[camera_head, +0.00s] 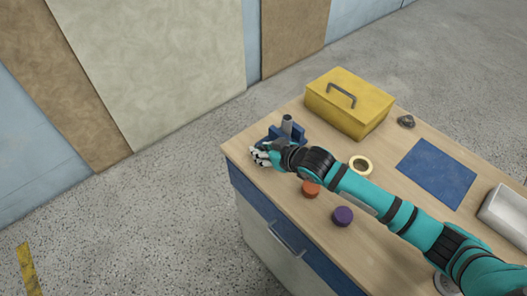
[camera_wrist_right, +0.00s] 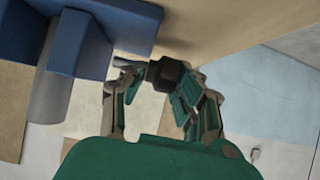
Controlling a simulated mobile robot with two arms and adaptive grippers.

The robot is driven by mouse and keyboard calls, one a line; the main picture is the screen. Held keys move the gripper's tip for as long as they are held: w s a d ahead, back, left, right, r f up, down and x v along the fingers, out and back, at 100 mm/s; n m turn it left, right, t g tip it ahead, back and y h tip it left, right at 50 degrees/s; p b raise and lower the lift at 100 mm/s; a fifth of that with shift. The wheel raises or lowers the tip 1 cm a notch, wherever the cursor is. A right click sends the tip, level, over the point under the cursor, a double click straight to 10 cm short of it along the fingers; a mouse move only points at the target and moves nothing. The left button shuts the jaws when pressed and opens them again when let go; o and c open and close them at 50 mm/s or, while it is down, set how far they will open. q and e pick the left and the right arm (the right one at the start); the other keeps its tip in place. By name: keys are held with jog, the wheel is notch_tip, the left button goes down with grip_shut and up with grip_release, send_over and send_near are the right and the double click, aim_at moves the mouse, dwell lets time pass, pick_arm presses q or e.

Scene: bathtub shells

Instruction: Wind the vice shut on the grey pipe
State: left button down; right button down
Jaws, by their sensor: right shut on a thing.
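The blue vice (camera_head: 297,131) stands at the far left corner of the workbench. The grey pipe (camera_head: 287,120) stands upright between its jaws in the head view. In the wrist view the blue vice (camera_wrist_right: 120,22) fills the upper left, with the grey pipe (camera_wrist_right: 48,98) beside its blue jaw. My right gripper (camera_head: 260,156) is at the bench corner, at the front of the vice. In the wrist view the right gripper (camera_wrist_right: 158,88) is shut on the vice handle, whose dark knob (camera_wrist_right: 166,72) shows between the fingers. Whether the jaws touch the pipe is unclear. My left gripper is out of view.
On the wooden bench (camera_head: 385,140) are a yellow toolbox (camera_head: 350,105), a dark grey lump (camera_head: 406,121), a blue mat (camera_head: 437,173), a cream ring (camera_head: 361,165), an orange piece (camera_head: 311,188), a purple piece (camera_head: 343,216) and a pale box (camera_head: 505,212). My right arm crosses above the bench.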

jog(key=shift+s+a+f, duration=0.1)
jog(key=shift+s+a, duration=0.2)
jog(key=shift+a, duration=0.05)
jog(key=c, duration=1.2)
grip_release()
jog(key=shift+a, duration=0.1)
jog(key=shift+w+d, duration=0.15)
jog(key=shift+d, duration=0.05)
jog(key=shift+r, duration=0.4)
notch_tip(320, 180, up, 9)
jog(key=shift+r, duration=0.2)
